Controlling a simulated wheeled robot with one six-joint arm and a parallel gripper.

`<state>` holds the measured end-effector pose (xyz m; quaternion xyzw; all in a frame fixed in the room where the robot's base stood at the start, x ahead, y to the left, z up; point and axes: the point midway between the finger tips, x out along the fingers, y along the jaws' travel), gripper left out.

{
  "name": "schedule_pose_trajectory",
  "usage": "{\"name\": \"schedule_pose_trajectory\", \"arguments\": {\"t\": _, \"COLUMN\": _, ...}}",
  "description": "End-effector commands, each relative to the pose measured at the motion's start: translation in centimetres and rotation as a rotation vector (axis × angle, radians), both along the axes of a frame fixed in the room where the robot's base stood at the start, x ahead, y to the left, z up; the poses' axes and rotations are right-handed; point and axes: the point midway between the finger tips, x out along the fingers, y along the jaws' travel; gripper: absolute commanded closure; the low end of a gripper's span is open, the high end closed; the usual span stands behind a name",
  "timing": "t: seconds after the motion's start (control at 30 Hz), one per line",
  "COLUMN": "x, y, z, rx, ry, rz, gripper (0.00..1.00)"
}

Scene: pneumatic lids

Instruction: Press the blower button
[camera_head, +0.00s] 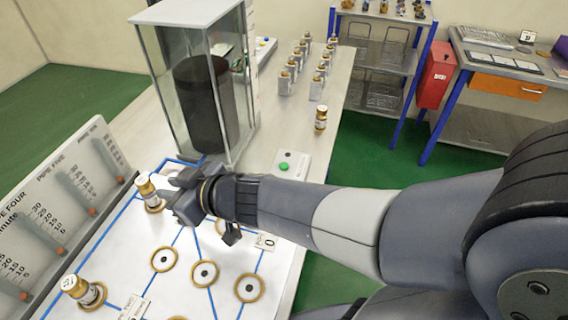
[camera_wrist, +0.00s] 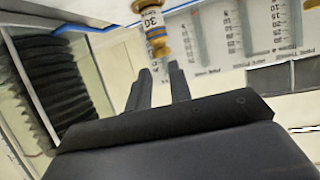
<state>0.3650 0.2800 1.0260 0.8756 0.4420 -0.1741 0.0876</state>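The green button (camera_head: 284,167) sits on a small white box (camera_head: 297,160) on the table, right of the glass column and beyond my forearm. No view shows it being touched. My gripper (camera_head: 171,190) is well to the left of the button, over the white board. The button is not in the wrist view.
A tall glass column with a dark bellows (camera_head: 201,105) stands behind my gripper. Another bottle (camera_head: 84,291) stands front left, near a scale panel (camera_head: 50,215). Empty rings (camera_head: 205,273) lie on the board.

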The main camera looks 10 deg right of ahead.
Motion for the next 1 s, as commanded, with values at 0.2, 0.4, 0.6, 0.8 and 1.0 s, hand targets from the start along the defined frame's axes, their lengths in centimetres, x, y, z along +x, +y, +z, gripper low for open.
{"name": "schedule_pose_trajectory", "arguments": {"t": 0.2, "x": 0.00, "y": 0.00, "z": 0.00, "rx": 0.000, "ry": 0.000, "rz": 0.000, "gripper": 0.98}}
{"name": "schedule_pose_trajectory", "arguments": {"t": 0.4, "x": 0.00, "y": 0.00, "z": 0.00, "rx": 0.000, "ry": 0.000, "rz": 0.000, "gripper": 1.00}}
{"name": "schedule_pose_trajectory", "arguments": {"t": 0.6, "x": 0.00, "y": 0.00, "z": 0.00, "rx": 0.000, "ry": 0.000, "rz": 0.000, "gripper": 1.00}}
{"name": "schedule_pose_trajectory", "arguments": {"t": 0.8, "x": 0.00, "y": 0.00, "z": 0.00, "rx": 0.000, "ry": 0.000, "rz": 0.000, "gripper": 1.00}}
{"name": "schedule_pose_trajectory", "arguments": {"t": 1.0, "x": 0.00, "y": 0.00, "z": 0.00, "rx": 0.000, "ry": 0.000, "rz": 0.000, "gripper": 1.00}}
